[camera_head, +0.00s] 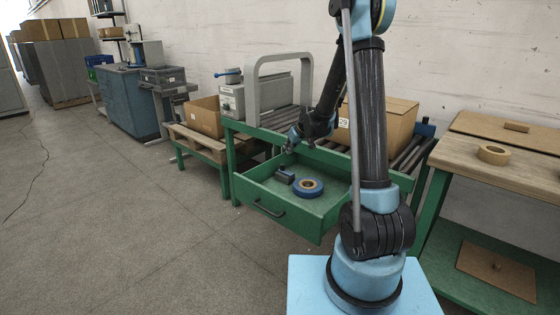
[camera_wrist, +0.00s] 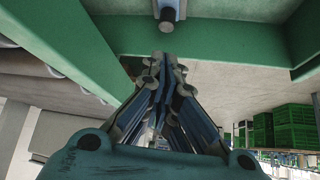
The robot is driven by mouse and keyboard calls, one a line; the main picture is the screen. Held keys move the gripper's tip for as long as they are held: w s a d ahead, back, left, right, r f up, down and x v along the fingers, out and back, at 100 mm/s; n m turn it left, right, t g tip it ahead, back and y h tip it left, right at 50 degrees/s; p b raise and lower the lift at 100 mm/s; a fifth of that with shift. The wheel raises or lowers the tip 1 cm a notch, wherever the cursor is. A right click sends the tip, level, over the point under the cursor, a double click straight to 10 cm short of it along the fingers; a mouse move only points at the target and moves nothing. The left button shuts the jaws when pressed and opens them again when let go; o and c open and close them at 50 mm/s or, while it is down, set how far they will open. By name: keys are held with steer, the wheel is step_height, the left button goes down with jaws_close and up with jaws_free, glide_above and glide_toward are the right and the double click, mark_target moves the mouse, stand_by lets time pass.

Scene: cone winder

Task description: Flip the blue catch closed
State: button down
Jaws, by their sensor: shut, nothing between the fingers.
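My gripper (camera_head: 291,146) is at the front edge of the green roller table (camera_head: 245,128), above the open drawer. In the wrist view its fingers (camera_wrist: 163,62) are together and empty. Just beyond the tips, a dark round-ended knob on a pale mount (camera_wrist: 168,12) sits by a green beam; a gap shows between it and the tips. I cannot tell whether it is part of the catch. No blue catch can be made out for certain near my gripper. A blue lever (camera_head: 228,73) shows on the grey machine, and a blue fitting (camera_head: 425,129) at the table's right end.
The green drawer (camera_head: 262,206) is pulled out, with a blue-rimmed roll (camera_head: 308,187) and a dark block (camera_head: 284,176) inside. A cardboard box (camera_head: 398,125) stands on the rollers. A wooden bench (camera_head: 460,152) with a tape roll (camera_head: 494,154) is at right.

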steer(key=shift+w+a+f, duration=0.3)
steer(key=shift+w+f, duration=0.05)
steer(key=shift+f, duration=0.05)
steer(key=shift+w, duration=0.1)
glide_above(288, 171)
steer(key=w+a, duration=0.3)
steer(key=a, duration=0.1)
steer(key=shift+w+f, duration=0.1)
steer(key=shift+f, duration=3.8)
steer(key=s+d, duration=0.1)
steer(key=d, duration=0.1)
steer(key=s+d, duration=0.2)
steer(key=shift+d, duration=0.15)
steer(key=shift+s, duration=0.1)
steer(key=shift+r, duration=0.1)
